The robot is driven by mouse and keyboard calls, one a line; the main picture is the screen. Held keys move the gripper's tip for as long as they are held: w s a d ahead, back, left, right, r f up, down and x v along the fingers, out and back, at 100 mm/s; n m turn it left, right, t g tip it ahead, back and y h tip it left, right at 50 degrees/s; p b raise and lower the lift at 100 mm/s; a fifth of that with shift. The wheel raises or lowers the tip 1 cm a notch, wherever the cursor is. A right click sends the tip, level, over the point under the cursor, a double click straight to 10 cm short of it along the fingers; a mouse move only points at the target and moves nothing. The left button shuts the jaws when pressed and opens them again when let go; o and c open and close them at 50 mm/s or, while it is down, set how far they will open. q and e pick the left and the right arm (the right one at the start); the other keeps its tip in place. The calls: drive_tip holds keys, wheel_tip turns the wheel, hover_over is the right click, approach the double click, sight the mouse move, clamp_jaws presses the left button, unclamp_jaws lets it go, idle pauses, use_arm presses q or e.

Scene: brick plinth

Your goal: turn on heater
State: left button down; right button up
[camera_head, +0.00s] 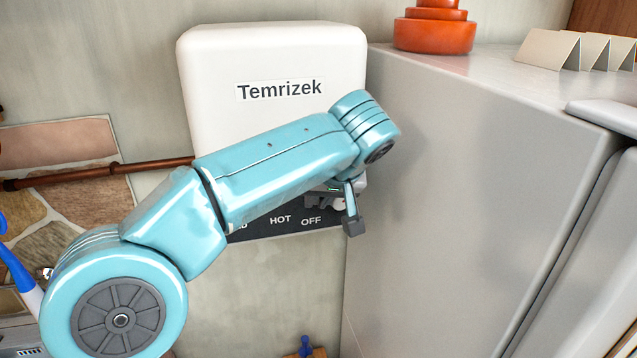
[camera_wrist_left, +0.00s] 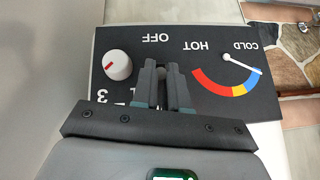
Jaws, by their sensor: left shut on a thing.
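The white heater (camera_head: 195,75), labelled "Temrizek", hangs on the wall, with a dark control panel (camera_head: 290,230) at its bottom. My left arm crosses in front and hides part of it. In the left wrist view the panel (camera_wrist_left: 205,65) is upside down. It shows a white knob (camera_wrist_left: 118,65) with a red mark, the words OFF and HOT, and a gauge (camera_wrist_left: 228,85) whose needle lies near COLD. My left gripper (camera_head: 335,208) is at the panel. Its fingers (camera_wrist_left: 161,88) are close together, beside the knob; what lies between them is hidden. My right gripper is in neither view.
A grey cabinet (camera_head: 450,170) stands close on the right, with stacked orange pots (camera_head: 435,33) and folded cards (camera_head: 575,48) on top. A brown pipe (camera_head: 100,173) runs along the wall at left. The wall below the heater is clear.

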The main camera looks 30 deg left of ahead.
use_arm(q)
drive_tip(key=shift+r+h+p, duration=0.1)
drive_tip(key=shift+h+p, duration=0.2)
drive_tip(key=shift+p, duration=0.05)
idle(0.3)
drive_tip(key=c, duration=1.1)
unclamp_jaws()
drive_tip(key=shift+a, duration=0.1)
drive_tip(key=shift+c, duration=0.2)
